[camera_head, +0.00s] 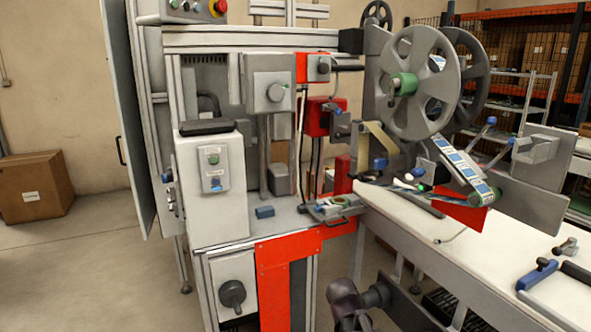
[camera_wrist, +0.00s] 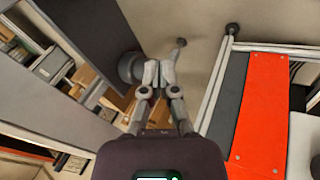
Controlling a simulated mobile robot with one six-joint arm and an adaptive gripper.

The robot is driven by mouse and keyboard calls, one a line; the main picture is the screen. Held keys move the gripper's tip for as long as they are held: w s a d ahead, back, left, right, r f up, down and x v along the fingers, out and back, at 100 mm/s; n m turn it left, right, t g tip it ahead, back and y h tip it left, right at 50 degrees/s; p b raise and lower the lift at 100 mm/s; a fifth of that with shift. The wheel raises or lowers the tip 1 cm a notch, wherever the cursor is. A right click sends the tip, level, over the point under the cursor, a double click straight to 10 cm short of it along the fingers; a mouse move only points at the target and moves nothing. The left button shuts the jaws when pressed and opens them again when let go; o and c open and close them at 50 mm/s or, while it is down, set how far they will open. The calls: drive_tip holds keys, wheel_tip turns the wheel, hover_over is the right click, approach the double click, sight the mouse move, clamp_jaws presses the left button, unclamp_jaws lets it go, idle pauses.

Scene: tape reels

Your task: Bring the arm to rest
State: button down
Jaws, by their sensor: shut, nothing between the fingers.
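My gripper (camera_wrist: 160,72) shows in the wrist view with its two grey fingers drawn together at the tips. Nothing is held between them. It hangs over bare floor (camera_wrist: 203,62), beside the machine's red panel (camera_wrist: 258,112). In the head view, dark links of my arm show low in the middle, in front of the machine and below the conveyor edge; the fingers cannot be made out there.
The labelling machine (camera_head: 210,165) stands at left centre with its red panel (camera_head: 287,275). Large grey tape reels (camera_head: 421,112) rise above the white conveyor (camera_head: 470,262) at right. A cardboard box (camera_head: 35,188) sits on open floor at far left.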

drive_tip(key=s+a+f+m+g+y, duration=0.25)
drive_tip(key=s+y, duration=0.25)
drive_tip(key=s, duration=0.5)
wheel_tip(320, 180, up, 31)
drive_tip(key=d+p, duration=0.1)
drive_tip(key=p, duration=3)
drive_tip(key=shift+w+r+g, duration=0.15)
drive_tip(key=shift+r+g, duration=0.05)
drive_tip(key=shift+g, duration=0.25)
drive_tip(key=shift+n, duration=0.25)
